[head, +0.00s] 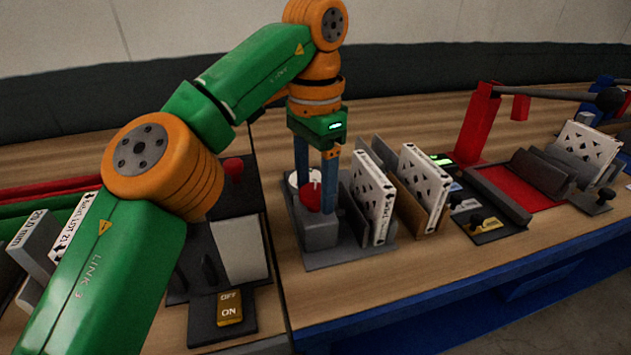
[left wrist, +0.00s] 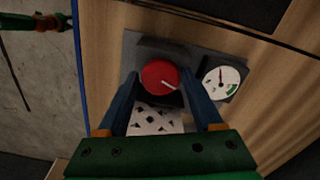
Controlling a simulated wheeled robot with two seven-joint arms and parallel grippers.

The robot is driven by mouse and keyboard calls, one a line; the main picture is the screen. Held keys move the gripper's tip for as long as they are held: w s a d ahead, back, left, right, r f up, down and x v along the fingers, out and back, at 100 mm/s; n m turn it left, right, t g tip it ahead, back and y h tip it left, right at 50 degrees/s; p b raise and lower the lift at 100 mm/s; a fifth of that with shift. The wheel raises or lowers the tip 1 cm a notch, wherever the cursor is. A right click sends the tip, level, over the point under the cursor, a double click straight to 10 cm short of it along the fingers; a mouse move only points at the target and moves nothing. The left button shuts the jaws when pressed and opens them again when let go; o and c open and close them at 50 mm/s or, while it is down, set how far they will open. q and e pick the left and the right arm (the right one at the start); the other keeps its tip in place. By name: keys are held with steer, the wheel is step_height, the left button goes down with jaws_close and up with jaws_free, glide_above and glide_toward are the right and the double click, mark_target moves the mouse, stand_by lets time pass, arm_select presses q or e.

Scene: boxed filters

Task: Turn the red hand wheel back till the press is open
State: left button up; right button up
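The red hand wheel (head: 311,197) sits on the grey press (head: 320,234) in the middle of the head view. In the left wrist view the red wheel (left wrist: 160,77) shows a pale mark toward its lower right. My left gripper (head: 315,190) points down with one finger on each side of the wheel. In the left wrist view its fingers (left wrist: 158,85) straddle the wheel, with a slim gap seeming to show. A white boxed filter (head: 372,200) stands upright at the press. The round dial (left wrist: 221,80) has its needle away from the green part. My right gripper is not in view.
A second white filter (head: 424,187) stands in a brown holder just right of the press. A yellow ON/OFF switch (head: 229,308) is at front left. Bare table lies in front of the press.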

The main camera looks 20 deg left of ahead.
mark_target(314, 191)
arm_select(q)
steer(key=shift+o, duration=1)
steer(key=shift+r, duration=0.1)
step_height(314, 191, up, 7)
steer(key=p, duration=0.6)
steer(key=shift+s+r, duration=0.1)
steer(key=shift+r, duration=0.05)
steer(key=shift+f, duration=0.2)
